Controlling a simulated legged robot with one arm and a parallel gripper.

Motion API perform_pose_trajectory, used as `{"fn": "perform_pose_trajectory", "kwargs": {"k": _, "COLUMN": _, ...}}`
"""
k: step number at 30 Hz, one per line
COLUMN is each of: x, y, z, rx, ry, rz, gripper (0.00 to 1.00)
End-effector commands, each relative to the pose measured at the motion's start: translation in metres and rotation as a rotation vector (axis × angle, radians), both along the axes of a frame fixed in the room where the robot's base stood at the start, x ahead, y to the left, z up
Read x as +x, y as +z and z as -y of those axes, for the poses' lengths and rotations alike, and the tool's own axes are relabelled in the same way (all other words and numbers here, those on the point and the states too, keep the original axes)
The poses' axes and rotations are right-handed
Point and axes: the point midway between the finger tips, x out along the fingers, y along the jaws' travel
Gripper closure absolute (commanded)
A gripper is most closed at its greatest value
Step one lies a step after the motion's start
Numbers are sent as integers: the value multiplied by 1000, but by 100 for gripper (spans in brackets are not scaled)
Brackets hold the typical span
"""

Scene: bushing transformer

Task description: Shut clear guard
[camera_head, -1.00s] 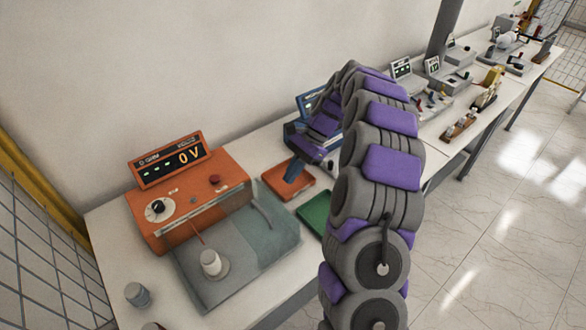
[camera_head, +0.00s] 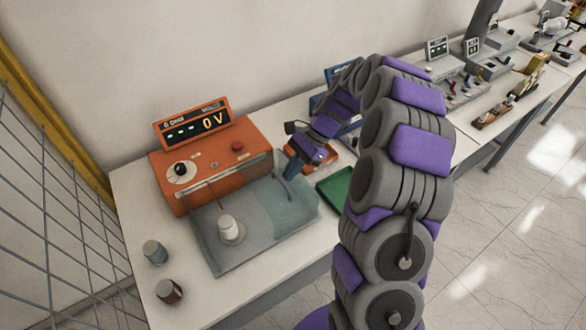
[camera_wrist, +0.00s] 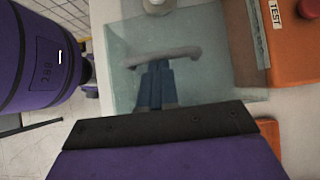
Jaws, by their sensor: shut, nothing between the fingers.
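The clear guard (camera_head: 295,205) is a see-through bluish panel with a grey bar handle (camera_head: 282,183), at the right part of the orange tester's (camera_head: 225,145) front bay. A white bushing (camera_head: 229,229) stands on the bay's base, left of the handle. My gripper (camera_head: 292,170) is just right of the handle. In the wrist view my shut blue fingers (camera_wrist: 156,72) point at the handle (camera_wrist: 160,56), with the clear guard (camera_wrist: 122,85) behind them. I cannot tell whether the fingertips touch the handle. Nothing is held.
The tester's display reads 0 V. Two small cylinders, one grey (camera_head: 155,252) and one dark (camera_head: 169,292), stand at the front left. A wire fence (camera_head: 50,210) is at the left.

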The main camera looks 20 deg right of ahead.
Motion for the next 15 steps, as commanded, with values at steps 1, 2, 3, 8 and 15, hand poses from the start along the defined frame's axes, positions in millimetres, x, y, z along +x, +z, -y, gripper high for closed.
{"fn": "perform_pose_trajectory", "kwargs": {"k": 1, "x": 0, "y": 0, "z": 0, "rx": 0, "ry": 0, "rz": 0, "gripper": 100}}
{"fn": "perform_pose_trajectory", "kwargs": {"k": 2, "x": 0, "y": 0, "z": 0, "rx": 0, "ry": 0, "rz": 0, "gripper": 100}}
{"fn": "perform_pose_trajectory", "kwargs": {"k": 3, "x": 0, "y": 0, "z": -1, "rx": 0, "ry": 1, "rz": -1, "gripper": 100}}
{"fn": "perform_pose_trajectory", "kwargs": {"k": 8, "x": -4, "y": 2, "z": -12, "rx": 0, "ry": 1, "rz": -2, "gripper": 100}}
{"fn": "perform_pose_trajectory", "kwargs": {"k": 15, "x": -22, "y": 4, "z": -60, "rx": 2, "ry": 7, "rz": -8, "gripper": 100}}
